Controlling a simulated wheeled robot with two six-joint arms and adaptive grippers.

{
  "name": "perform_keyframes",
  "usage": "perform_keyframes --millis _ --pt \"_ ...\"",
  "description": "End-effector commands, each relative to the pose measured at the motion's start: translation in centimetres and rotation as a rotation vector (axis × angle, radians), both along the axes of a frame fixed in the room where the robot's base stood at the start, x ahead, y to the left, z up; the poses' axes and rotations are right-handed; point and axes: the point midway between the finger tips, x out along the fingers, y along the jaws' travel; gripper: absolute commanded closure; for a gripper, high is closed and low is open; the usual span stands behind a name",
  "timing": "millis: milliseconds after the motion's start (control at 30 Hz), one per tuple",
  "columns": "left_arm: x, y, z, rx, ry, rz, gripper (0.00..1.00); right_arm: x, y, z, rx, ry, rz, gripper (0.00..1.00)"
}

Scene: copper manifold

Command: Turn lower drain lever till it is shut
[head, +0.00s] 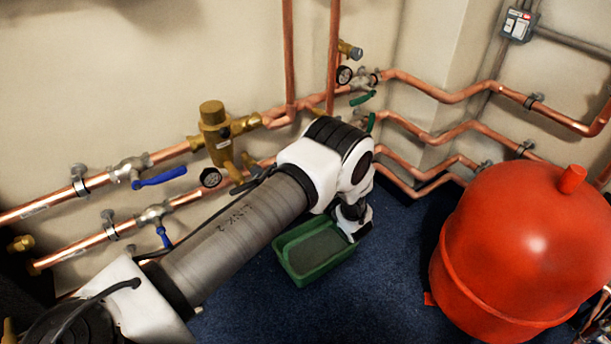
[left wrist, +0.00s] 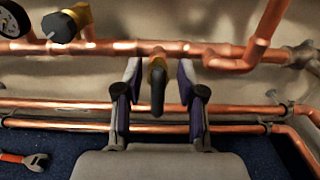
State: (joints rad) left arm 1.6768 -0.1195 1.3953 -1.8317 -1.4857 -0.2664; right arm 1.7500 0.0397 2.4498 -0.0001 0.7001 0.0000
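In the left wrist view a dark lever (left wrist: 157,92) points down from a small brass drain valve (left wrist: 156,60) on a copper pipe. My left gripper (left wrist: 159,78) is open, with one finger on each side of the lever. A gap shows between the lever and each finger. In the head view my left arm reaches in from the lower left and its wrist hides this lever and the fingertips. My right gripper is in neither view.
A green tray (head: 290,270) sits on the blue floor below my wrist. A red tank (head: 510,250) stands at right. Blue levers (head: 160,178) and green levers (head: 362,98) are on nearby pipes. A red-handled wrench (left wrist: 35,161) lies at left in the wrist view.

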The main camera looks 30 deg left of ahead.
Motion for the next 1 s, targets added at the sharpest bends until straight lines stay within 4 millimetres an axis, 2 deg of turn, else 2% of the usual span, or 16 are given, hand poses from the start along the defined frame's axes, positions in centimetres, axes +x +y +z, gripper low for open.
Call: perform_keyframes --millis 100,300,333,400,433,1000 --pt "0.32 0.82 -0.06 0.0 0.0 0.0 0.61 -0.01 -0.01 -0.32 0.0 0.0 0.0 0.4" --pt "0.34 0.89 0.02 -0.001 0.001 0.0 0.61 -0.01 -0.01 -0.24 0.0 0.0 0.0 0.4" --pt "0.34 0.89 0.01 -0.001 0.001 0.0 0.68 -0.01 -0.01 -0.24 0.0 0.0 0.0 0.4" --pt "0.33 0.88 0.0 -0.001 0.001 0.0 0.93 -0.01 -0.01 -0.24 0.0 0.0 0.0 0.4" --pt "0.32 0.87 0.0 -0.001 0.001 0.0 1.0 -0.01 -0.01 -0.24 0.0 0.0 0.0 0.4" --pt "0.5 0.8 -0.07 0.026 0.069 0.0 1.0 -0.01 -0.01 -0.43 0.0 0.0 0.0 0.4"
